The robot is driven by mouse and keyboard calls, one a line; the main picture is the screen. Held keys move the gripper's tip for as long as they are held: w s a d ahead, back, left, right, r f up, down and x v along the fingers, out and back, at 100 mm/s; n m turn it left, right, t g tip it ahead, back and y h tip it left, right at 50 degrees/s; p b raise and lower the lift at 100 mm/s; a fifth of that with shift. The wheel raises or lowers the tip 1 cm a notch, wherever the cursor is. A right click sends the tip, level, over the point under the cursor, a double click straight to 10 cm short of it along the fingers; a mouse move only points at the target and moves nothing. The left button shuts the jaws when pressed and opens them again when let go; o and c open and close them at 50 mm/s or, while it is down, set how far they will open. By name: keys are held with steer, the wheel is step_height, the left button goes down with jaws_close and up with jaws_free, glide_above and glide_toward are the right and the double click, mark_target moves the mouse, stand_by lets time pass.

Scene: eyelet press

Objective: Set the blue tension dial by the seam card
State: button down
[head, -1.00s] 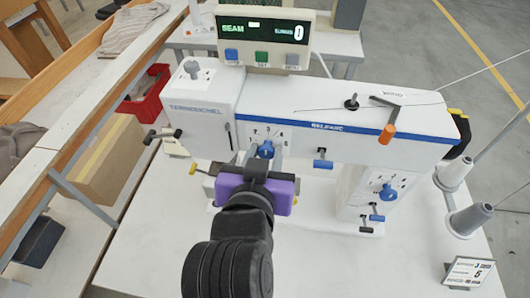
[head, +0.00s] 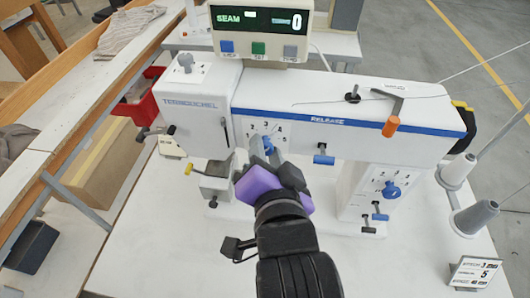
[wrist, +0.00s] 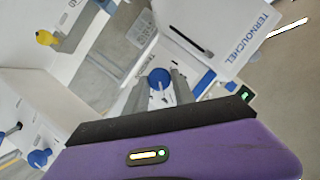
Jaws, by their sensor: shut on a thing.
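The blue tension dial (head: 267,144) is on the front face of the white sewing machine, beside a printed number scale. My gripper (head: 266,157), with a purple body, reaches up to it from below and is shut on it. In the wrist view the dial (wrist: 160,78) sits between the two grey fingers. The fingers and body hide part of the dial and scale, so its setting cannot be read. The seam card (head: 474,272) stands at the lower right, showing a 3 above a 5; its small words are unclear.
A second blue dial (head: 390,190) is on the right column, with small blue levers nearby. An orange-tipped lever (head: 391,126) is on top. A display (head: 260,20) reads SEAM and 0. Thread cones (head: 474,218) stand at right. The front table is clear.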

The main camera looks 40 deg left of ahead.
steer(key=m+y, duration=0.1)
steer(key=m+y+b, duration=0.1)
steer(key=m, duration=0.1)
steer(key=shift+w+d+f+m, duration=0.1)
steer(key=shift+d+f+m, duration=0.05)
steer(key=shift+f+m, duration=0.15)
steer(key=m+y+b, duration=0.1)
steer(key=m, duration=0.3)
steer(key=shift+f+y, duration=0.1)
steer(key=shift+y, duration=0.3)
steer(key=shift+t, duration=0.3)
steer(key=c, duration=1.1)
jaws_free()
steer(key=shift+b+v, duration=0.75)
steer(key=shift+v, duration=3.2)
